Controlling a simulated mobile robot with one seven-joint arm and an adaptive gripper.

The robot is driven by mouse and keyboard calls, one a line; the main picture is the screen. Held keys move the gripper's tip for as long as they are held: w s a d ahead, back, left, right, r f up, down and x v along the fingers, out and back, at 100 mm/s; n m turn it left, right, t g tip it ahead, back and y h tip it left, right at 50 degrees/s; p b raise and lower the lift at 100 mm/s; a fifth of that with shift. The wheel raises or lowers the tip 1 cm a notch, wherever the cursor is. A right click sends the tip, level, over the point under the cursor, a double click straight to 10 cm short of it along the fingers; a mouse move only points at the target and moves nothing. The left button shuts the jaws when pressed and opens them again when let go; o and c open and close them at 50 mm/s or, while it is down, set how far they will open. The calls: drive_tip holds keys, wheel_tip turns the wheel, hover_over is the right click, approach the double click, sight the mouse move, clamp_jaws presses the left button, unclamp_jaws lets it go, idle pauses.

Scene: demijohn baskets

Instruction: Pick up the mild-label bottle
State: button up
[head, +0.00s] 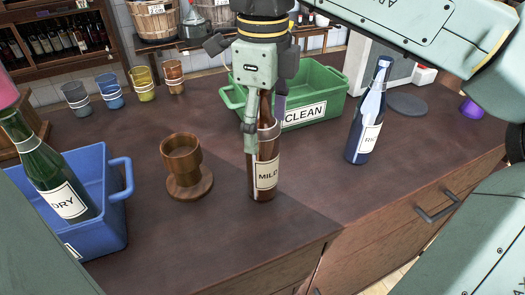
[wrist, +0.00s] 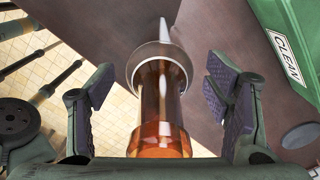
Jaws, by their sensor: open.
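The mild-label bottle (head: 265,171) is brown glass with a white label reading MILD. It stands upright on the dark counter, left of the RICH-style blue bottle and in front of the green bin. My gripper (head: 264,118) points down over it, with its fingers around the bottle's upper part. In the wrist view the amber bottle (wrist: 160,110) lies between the two open fingers of my gripper (wrist: 160,95), with a visible gap on each side. The bottle's neck is partly hidden by my gripper in the head view.
A green CLEAN bin (head: 325,84) stands just behind. A blue bottle (head: 367,120) stands to the right. A wooden cup on a round base (head: 183,160) is to the left. A blue bin (head: 108,215) holds a green DRY bottle (head: 50,170). Several coloured cups line the back.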

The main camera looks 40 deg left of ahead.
drive_tip(key=shift+f, duration=0.25)
drive_tip(key=shift+c, duration=0.4)
clamp_jaws()
idle(0.4)
